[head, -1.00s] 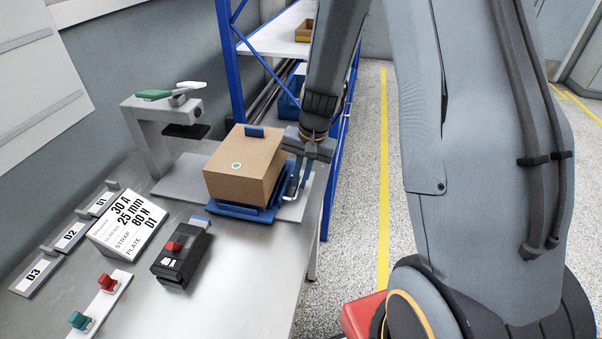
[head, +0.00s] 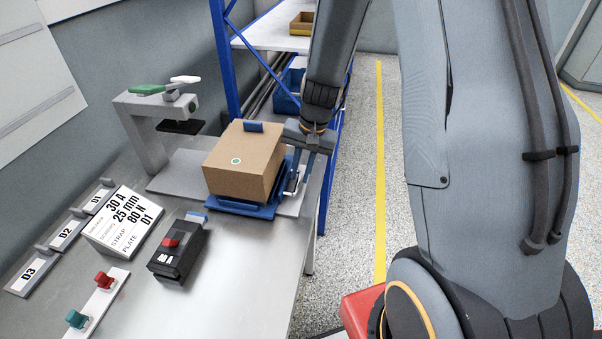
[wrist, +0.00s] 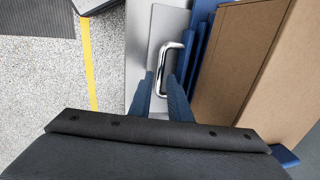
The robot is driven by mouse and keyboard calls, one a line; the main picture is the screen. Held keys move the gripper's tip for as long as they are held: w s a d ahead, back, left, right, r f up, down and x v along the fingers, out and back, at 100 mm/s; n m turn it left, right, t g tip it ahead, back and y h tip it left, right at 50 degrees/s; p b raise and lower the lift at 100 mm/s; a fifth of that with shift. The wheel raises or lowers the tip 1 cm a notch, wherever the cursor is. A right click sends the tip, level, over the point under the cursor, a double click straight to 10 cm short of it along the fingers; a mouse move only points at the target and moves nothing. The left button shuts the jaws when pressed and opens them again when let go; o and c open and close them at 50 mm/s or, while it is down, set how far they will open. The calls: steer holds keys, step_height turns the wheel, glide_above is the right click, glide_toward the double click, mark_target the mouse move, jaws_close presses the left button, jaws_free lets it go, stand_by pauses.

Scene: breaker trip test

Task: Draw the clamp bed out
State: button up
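The clamp bed (head: 240,209) is a blue plate on a grey base plate under the clamp stand (head: 145,130). A brown box (head: 240,165) with a green dot sits on it. A silver bar handle (wrist: 163,75) is on its right side. My gripper (head: 302,178) points down at this handle, beside the box. In the wrist view, my gripper's two blue fingers (wrist: 164,92) stand apart, one on each side of the handle bar, with gaps showing. The handle's lower end is partly hidden between the fingers.
On the bench (head: 235,275) are a black breaker (head: 178,250) with a red switch, a label card (head: 122,220), D1–D3 plates (head: 68,235) and red and green buttons (head: 91,302). A blue-framed shelf (head: 222,60) stands behind. Open floor (head: 350,230) lies to the right.

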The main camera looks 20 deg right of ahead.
step_height(320, 180, up, 7)
steer(key=d, duration=0.1)
steer(key=shift+s+b, duration=0.4)
steer(key=shift+b, duration=0.05)
